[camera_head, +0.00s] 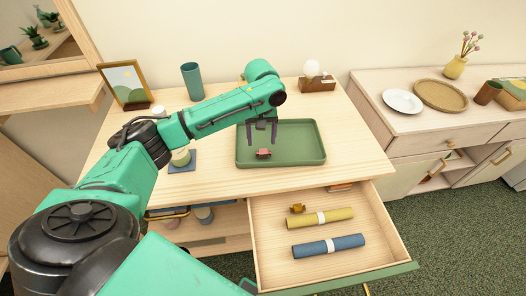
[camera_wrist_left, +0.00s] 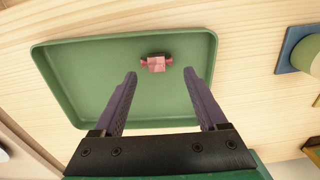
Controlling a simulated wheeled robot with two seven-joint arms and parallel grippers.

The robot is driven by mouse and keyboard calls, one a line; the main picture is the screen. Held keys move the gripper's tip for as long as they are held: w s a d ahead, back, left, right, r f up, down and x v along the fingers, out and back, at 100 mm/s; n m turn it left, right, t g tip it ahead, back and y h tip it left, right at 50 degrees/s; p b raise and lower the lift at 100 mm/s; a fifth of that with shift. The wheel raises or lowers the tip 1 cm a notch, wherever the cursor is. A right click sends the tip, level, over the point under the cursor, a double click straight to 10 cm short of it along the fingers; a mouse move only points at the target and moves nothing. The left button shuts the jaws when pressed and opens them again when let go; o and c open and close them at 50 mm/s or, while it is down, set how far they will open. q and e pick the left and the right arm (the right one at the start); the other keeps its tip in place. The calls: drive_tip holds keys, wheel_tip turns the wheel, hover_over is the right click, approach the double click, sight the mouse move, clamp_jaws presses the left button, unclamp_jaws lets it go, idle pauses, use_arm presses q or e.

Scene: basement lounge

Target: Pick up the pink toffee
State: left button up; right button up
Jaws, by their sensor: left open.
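The pink toffee (camera_head: 263,153) lies in the green tray (camera_head: 305,158) on the wooden cabinet top, towards the tray's left front in the head view. In the left wrist view the toffee (camera_wrist_left: 156,63) is a small pink block with darker red twisted ends, lying near one long wall of the tray (camera_wrist_left: 75,95). My left gripper (camera_head: 262,143) is open and points down over the tray. In the left wrist view its two purple fingers (camera_wrist_left: 161,75) are spread wide, with the toffee between and just beyond their tips. Nothing is held. My right gripper is not in view.
An open drawer (camera_head: 375,252) in front holds a yellow roll (camera_head: 320,218), a blue roll (camera_head: 328,246) and a small amber-brown piece (camera_head: 297,208). A teal cup (camera_head: 192,81), a picture frame (camera_head: 126,85) and a wooden holder (camera_head: 318,83) stand behind.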

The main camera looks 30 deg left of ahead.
sight(263, 151)
use_arm(q)
drive_tip(key=f, duration=0.4)
drive_tip(key=f+p, duration=0.1)
drive_tip(key=shift+w+d+f, duration=0.15)
drive_tip(key=shift+w+f, duration=0.15)
drive_tip(key=shift+f, duration=0.25)
drive_tip(key=shift+c, duration=0.9)
clamp_jaws()
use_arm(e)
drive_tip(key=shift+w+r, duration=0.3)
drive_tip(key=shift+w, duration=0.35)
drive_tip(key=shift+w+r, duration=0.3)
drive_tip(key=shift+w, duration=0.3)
